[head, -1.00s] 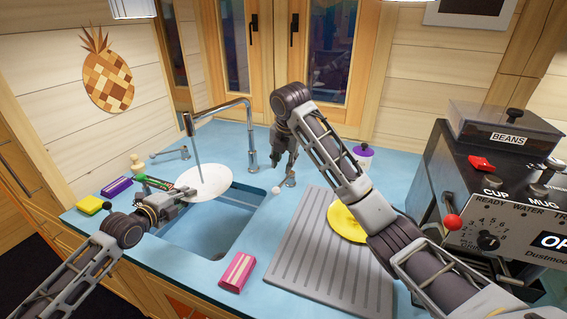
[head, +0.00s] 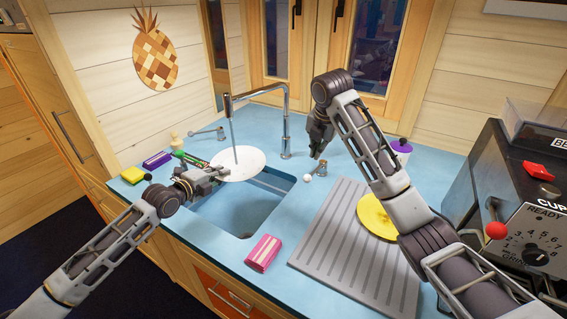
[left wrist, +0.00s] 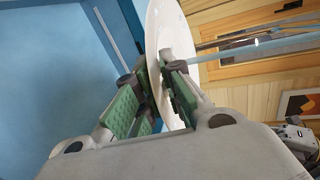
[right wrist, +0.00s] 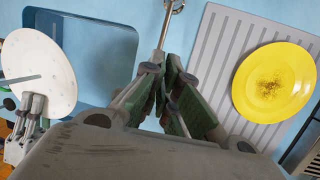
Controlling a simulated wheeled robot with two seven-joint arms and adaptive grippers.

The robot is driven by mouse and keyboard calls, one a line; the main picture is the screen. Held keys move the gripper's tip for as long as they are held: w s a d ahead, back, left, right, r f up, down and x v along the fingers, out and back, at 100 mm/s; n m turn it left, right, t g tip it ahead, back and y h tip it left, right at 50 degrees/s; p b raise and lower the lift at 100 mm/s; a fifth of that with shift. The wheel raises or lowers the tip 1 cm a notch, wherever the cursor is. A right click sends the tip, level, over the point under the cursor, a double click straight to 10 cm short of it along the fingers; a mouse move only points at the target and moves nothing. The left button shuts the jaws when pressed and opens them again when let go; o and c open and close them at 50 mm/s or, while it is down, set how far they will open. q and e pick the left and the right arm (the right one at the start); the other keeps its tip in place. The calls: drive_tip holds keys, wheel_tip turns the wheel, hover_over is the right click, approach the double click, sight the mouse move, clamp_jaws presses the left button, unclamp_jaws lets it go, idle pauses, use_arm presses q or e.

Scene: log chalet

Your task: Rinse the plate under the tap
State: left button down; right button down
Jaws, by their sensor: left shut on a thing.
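My left gripper (head: 214,172) is shut on the edge of a white plate (head: 242,164), held above the sink (head: 240,212). The plate edge sits between the green pads (left wrist: 152,85) in the left wrist view. A thin grey-blue stream (head: 234,136) runs from the tap (head: 286,125) spout down onto the plate. Faint specks show on the plate (right wrist: 40,70) in the right wrist view. My right gripper (head: 318,152) is beside the tap, just above its ball-ended lever (head: 308,178). Its fingers (right wrist: 165,82) look closed together with nothing between them.
A yellow plate (head: 374,214) with brown stains lies on the grey drainer (head: 340,262). A pink box (head: 263,252) sits at the counter's front. A yellow sponge (head: 131,174), purple box (head: 156,160) and purple-lidded jar (head: 400,150) stand around. The coffee machine (head: 520,195) is at right.

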drive_tip(key=s+a+f, duration=0.2)
drive_tip(key=a, duration=0.1)
drive_tip(key=d+r+n+t, duration=0.1)
drive_tip(key=n, duration=1.1)
drive_tip(key=d+r+n+t+h, duration=0.1)
drive_tip(key=r+n, duration=0.1)
drive_tip(key=n, duration=0.9)
drive_tip(key=d+r+n+t+h, duration=0.1)
drive_tip(key=r+n, duration=0.1)
drive_tip(key=n, duration=1)
drive_tip(key=shift+w+r+n, duration=0.1)
drive_tip(key=shift+w+n, duration=0.2)
drive_tip(key=shift+w, duration=0.05)
idle(0.3)
